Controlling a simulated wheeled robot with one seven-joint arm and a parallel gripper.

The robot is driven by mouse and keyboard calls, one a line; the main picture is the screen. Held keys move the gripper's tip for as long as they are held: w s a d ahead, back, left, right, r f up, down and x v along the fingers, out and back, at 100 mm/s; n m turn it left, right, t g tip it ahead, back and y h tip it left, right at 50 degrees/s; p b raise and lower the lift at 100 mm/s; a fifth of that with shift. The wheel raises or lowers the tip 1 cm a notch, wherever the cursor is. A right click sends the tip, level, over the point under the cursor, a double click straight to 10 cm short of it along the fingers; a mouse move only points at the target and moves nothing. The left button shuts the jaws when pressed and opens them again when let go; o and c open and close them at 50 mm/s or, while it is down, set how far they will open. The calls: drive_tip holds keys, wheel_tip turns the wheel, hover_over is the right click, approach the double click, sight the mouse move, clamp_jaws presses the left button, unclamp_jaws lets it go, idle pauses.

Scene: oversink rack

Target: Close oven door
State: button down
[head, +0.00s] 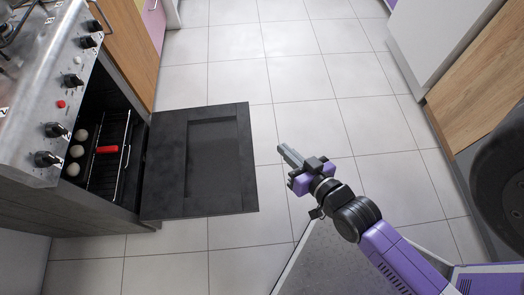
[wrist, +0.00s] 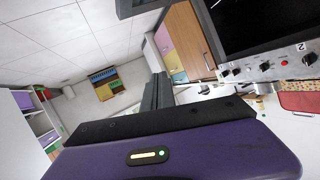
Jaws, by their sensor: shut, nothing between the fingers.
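The oven door (head: 165,160) is a dark panel with a recessed centre. In the head view it is swung down, wide open, and reaches out over the floor. The oven (head: 35,95) stands at the left with its cavity exposed. My gripper (head: 283,150) is to the right of the door's outer edge, apart from it, with its fingers pointing left towards it. The fingers are shut and empty. The wrist view shows the closed fingers (wrist: 157,92) in the middle and the oven's knob panel (wrist: 275,66) at the right.
Inside the oven are a wire rack (head: 107,165), several white round items (head: 77,151) and a red item (head: 107,150). Tiled floor (head: 235,75) is clear beyond the door and between the counters. A white and wood cabinet (head: 455,55) stands at the right.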

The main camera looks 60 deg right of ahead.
drive_tip(key=w+d+f+m+g+y+b, duration=0.2)
drive_tip(key=d+f+m+b, duration=0.4)
drive_tip(key=f, duration=0.8)
drive_tip(key=w+d+f+m+g+y+b, duration=0.15)
drive_tip(key=d+f+m+b, duration=0.5)
drive_tip(key=f, duration=0.85)
drive_tip(key=w+d+f+m+g+y+b, duration=0.25)
drive_tip(key=d+f+b, duration=0.5)
drive_tip(key=f, duration=0.65)
drive_tip(key=w+a+r+m+t+y+b, duration=0.2)
drive_tip(key=a+r+m+t+y, duration=0.3)
drive_tip(key=y, duration=0.3)
drive_tip(key=w+a+f+m+g+b, duration=0.1)
drive_tip(key=w+a+f+b, duration=0.4)
drive_tip(key=w+a, duration=0.15)
drive_tip(key=shift+w+d+r, duration=0.1)
drive_tip(key=shift+d+r, duration=0.05)
drive_tip(key=shift+r, duration=0.6)
drive_tip(key=shift+w+d+r, duration=0.15)
drive_tip(key=shift+r, duration=0.65)
drive_tip(key=shift+w+d+r, duration=0.1)
drive_tip(key=shift+d+r, duration=0.05)
drive_tip(key=shift+r, duration=0.6)
